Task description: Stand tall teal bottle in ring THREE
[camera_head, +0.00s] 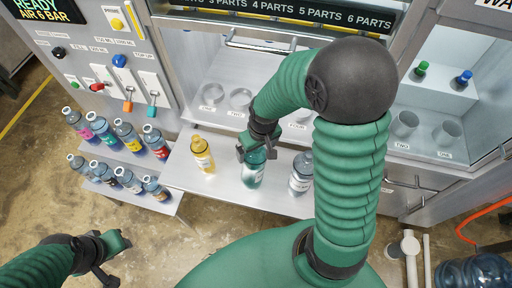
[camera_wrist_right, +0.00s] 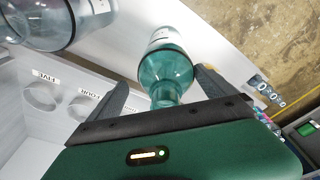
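The tall teal bottle (camera_head: 253,173) stands upright on the pale shelf in front of the machine, between a yellow bottle and a clear one. My right gripper (camera_head: 256,152) is at its top. In the right wrist view the teal bottle (camera_wrist_right: 166,66) has its neck between the two spread fingers (camera_wrist_right: 160,82), with gaps beside it. Ring labels FOUR (camera_head: 297,126) and FIVE (camera_wrist_right: 45,77) are readable. Ring THREE cannot be made out in the head view, where my right arm covers part of the row. My left gripper (camera_head: 106,258) is low at the left, away from the bottles.
The yellow bottle (camera_head: 202,154) and clear bottle (camera_head: 301,173) stand on either side. Several small bottles (camera_head: 127,136) fill a stepped rack at left. Empty rings (camera_head: 240,97) sit in the recessed bay behind the shelf. A right-hand bay holds small green and blue-capped items (camera_head: 463,79).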

